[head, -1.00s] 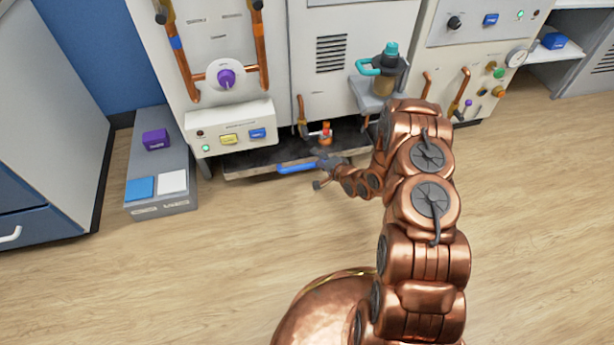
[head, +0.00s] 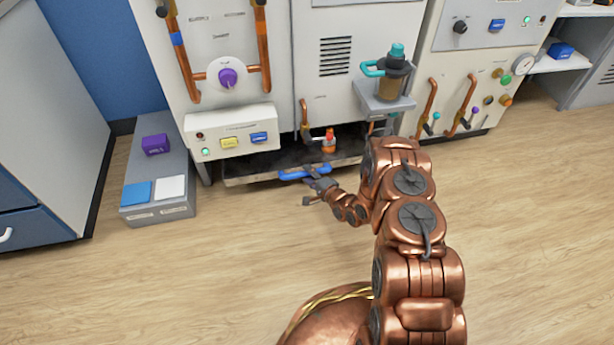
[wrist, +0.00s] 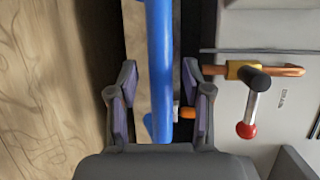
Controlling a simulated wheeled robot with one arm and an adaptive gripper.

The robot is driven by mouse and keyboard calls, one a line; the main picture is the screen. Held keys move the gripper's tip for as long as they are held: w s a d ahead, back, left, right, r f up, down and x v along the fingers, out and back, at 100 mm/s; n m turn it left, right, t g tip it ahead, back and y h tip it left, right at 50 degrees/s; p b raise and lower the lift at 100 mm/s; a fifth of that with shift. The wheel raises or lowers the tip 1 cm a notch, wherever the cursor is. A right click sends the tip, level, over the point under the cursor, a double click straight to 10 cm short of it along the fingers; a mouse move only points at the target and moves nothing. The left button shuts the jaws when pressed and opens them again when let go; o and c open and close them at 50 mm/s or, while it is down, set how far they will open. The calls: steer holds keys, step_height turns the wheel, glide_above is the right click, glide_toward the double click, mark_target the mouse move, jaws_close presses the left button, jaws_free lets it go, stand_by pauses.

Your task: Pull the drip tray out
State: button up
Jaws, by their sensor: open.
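The drip tray (head: 250,178) is a wide, shallow tray with a dark inside and a pale front edge, low under the machine in the head view. Its blue bar handle (head: 292,174) runs along the front; in the wrist view the handle (wrist: 160,55) runs upright through the picture. My gripper (head: 308,186) is at the right part of the handle. In the wrist view my gripper (wrist: 160,85) is open, with one finger on each side of the handle and a gap on both sides. The tray's right part is partly hidden behind my arm.
A small valve with a red and orange body (head: 329,143) stands above the tray; its red-tipped lever (wrist: 246,128) shows in the wrist view. A grey step (head: 160,208) with coloured blocks stands left. The wooden floor (head: 230,260) before the tray is clear.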

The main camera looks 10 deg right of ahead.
steer(key=shift+w+a+f, duration=0.1)
steer(key=shift+w+a, duration=0.2)
steer(key=shift+w, duration=0.35)
steer(key=shift+c, duration=0.4)
jaws_close()
